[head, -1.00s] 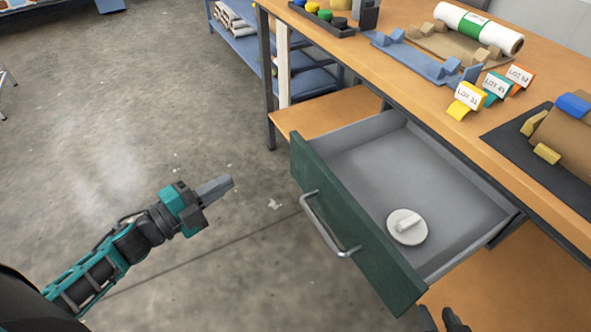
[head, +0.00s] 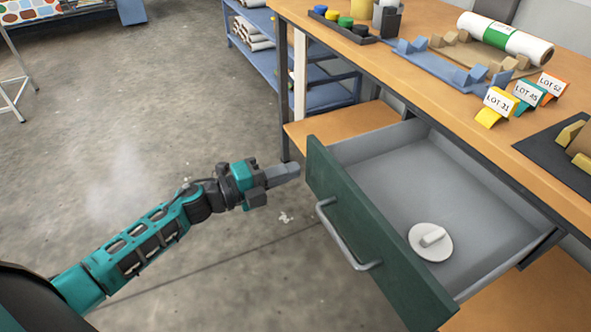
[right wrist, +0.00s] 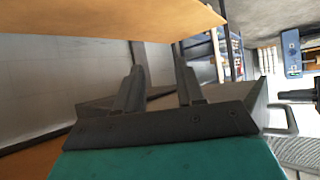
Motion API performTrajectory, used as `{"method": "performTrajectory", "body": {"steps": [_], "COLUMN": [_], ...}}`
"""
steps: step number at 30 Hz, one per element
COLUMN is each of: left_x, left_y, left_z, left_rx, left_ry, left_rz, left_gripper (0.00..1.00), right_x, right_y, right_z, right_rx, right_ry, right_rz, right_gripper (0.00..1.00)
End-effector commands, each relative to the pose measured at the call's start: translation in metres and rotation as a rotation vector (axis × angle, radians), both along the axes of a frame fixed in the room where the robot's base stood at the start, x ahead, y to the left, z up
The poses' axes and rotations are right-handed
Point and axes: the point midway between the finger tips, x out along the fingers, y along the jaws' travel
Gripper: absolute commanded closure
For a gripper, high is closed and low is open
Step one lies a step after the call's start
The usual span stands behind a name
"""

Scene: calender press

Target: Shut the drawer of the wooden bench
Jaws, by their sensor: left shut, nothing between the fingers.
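The wooden bench (head: 420,48) has its drawer (head: 405,195) pulled well open. The drawer has a dark green front (head: 370,235), a metal handle (head: 345,235) and a grey inside. A white round disc with a bar on top (head: 431,241) lies in it. My left gripper (head: 297,169) is shut and empty, its tips pointing at the left end of the drawer front, a small gap away in the picture. My right gripper (right wrist: 160,85) is open and empty in the right wrist view, under the bench top. The drawer handle (right wrist: 281,118) shows to its right there. The right gripper is outside the head view.
On the bench top are yellow, teal and orange lot tags (head: 525,95), a blue fixture (head: 430,62), a white roll (head: 505,40) and a black tray (head: 340,25). A lower shelf (head: 340,125) lies under the bench.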

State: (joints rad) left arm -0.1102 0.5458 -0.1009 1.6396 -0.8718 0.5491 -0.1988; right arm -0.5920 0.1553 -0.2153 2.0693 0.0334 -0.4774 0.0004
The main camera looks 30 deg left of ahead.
Motion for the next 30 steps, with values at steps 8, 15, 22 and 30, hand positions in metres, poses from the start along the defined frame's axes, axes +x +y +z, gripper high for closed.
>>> {"method": "performTrajectory", "body": {"steps": [8,15,22,30], "left_x": [0.016,0.017,0.02,0.052], "left_y": [-0.013,-0.013,-0.016,-0.04], "left_z": [0.0,0.0,0.0,0.002], "left_rx": [0.0,0.0,-0.001,-0.002], "left_ry": [0.0,0.001,-0.001,-0.004], "left_rz": [0.0,0.0,0.0,0.0], "left_gripper": [1.0,1.0,1.0,1.0], "right_x": [0.0,0.0,0.0,0.0], "right_y": [0.001,0.001,0.001,0.001], "right_z": [-0.003,-0.002,-0.003,-0.004], "right_rx": [0.003,0.006,0.006,0.005], "right_ry": [0.001,0.002,0.002,0.002], "right_rz": [-0.004,-0.005,-0.005,-0.005], "right_gripper": [0.62,0.62,0.62,0.62]}}
